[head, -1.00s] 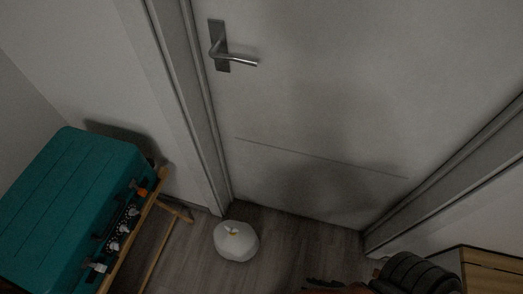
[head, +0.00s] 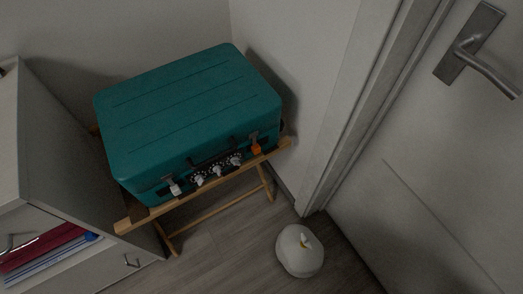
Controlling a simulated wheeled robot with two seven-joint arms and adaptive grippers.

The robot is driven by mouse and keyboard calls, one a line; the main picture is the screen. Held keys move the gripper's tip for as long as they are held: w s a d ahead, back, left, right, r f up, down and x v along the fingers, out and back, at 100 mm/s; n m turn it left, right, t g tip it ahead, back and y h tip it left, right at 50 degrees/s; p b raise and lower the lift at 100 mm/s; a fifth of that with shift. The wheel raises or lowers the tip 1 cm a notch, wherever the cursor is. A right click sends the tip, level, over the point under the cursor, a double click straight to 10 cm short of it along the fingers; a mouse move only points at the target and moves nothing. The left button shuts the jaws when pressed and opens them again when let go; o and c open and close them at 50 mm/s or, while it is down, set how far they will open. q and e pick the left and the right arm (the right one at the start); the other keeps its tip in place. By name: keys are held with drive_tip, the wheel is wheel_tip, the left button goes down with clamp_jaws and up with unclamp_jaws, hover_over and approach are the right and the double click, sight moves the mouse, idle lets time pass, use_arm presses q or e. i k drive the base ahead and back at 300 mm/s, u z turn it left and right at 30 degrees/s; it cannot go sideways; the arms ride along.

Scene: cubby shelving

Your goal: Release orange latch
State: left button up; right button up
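A teal suitcase (head: 195,115) lies closed on a wooden folding stand (head: 213,181). An orange latch (head: 256,146) sits at the right end of its front face, and a white latch (head: 171,185) at the left end. Between them are a dark handle (head: 211,159) and several white-and-black dials (head: 217,170). The orange latch appears to lie against the front seam; I cannot tell its exact position. Neither of my grippers is in the head view.
A door with a metal handle (head: 478,54) is at the right. A white rounded object (head: 299,251) stands on the floor before the door frame. At the left is a cabinet (head: 62,150) with red and blue items on its open shelf. Wooden floor below the stand is clear.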

sight(256, 149)
drive_tip(key=u, duration=2.4)
drive_tip(key=k, duration=0.5)
drive_tip(key=z, duration=3.05)
